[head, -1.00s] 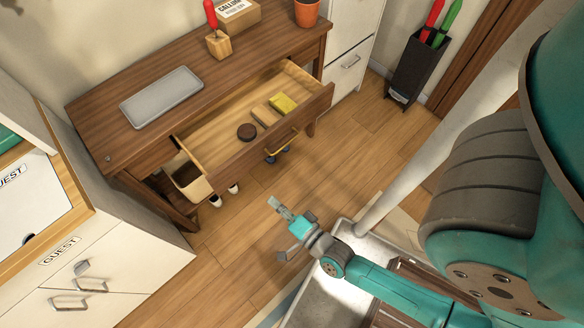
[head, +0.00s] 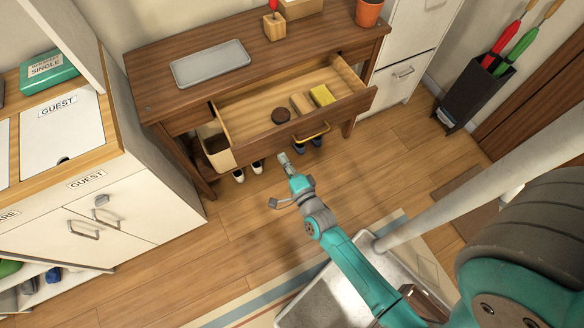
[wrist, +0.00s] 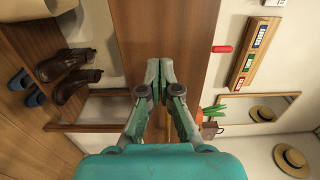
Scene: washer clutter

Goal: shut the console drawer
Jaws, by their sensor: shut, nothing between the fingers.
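The console (head: 150,85) is a brown wooden table against the wall. Its drawer (head: 250,118) stands pulled out, with a pale inside and a yellow bar handle (head: 312,132) on its brown front. Inside lie a dark round thing (head: 280,116), a tan block (head: 302,103) and a yellow block (head: 322,95). My gripper (head: 284,160) is shut and empty, just in front of the drawer front, left of the handle. In the wrist view the shut fingertips (wrist: 152,68) point at a brown wooden face (wrist: 160,30); I cannot tell whether they touch it.
A grey tray (head: 210,63), a wooden block holder (head: 273,26) and a terracotta pot (head: 368,12) stand on the console. A white cabinet (head: 100,215) stands left, an umbrella stand (head: 470,95) right.

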